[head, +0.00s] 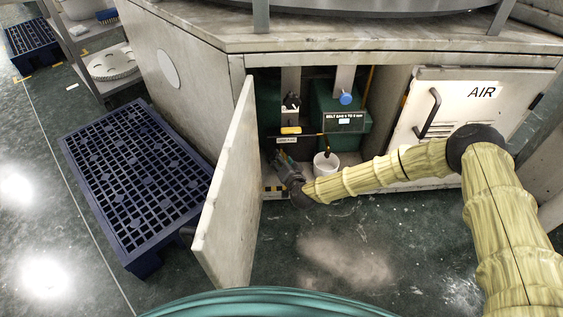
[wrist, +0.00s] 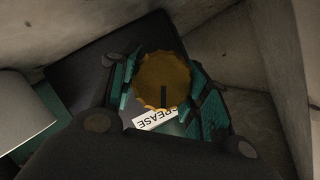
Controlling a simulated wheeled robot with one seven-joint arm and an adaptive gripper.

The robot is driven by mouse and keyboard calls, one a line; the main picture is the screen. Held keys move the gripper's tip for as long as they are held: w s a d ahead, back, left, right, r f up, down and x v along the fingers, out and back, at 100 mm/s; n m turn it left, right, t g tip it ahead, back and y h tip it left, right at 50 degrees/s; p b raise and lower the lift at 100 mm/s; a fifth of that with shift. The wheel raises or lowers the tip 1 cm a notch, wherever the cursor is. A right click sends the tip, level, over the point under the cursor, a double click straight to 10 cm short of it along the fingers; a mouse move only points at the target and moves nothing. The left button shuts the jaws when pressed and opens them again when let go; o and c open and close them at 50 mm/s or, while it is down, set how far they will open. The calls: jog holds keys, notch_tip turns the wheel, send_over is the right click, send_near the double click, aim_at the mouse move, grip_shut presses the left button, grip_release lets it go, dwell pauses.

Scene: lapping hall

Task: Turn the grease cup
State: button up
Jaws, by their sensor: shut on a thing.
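The grease cup (wrist: 162,80) shows in the wrist view as a round amber cap with a scalloped edge and a dark mark on its face. A white label (wrist: 157,119) reading GREASE sits just below it. My gripper (wrist: 163,85) has one finger on each side of the cap and is shut on it. In the head view, my gripper (head: 283,163) reaches into the open cabinet at its lower left; the grease cup is hidden there.
The open cabinet door (head: 228,190) stands left of my gripper. A white bucket (head: 326,164) is close on its right. A blue knob (head: 346,98) and a yellow-handled part (head: 290,130) are above. The AIR door (head: 455,125) is shut.

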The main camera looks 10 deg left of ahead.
jog(key=shift+f+m+y+b, duration=0.1)
jog(key=shift+m+y+b, duration=0.6)
jog(key=shift+m+b, duration=0.4)
jog(key=o, duration=1)
jog(key=shift+d, duration=0.1)
jog(key=v, duration=1.2)
jog(key=shift+f, duration=0.1)
jog(key=shift+s, duration=0.1)
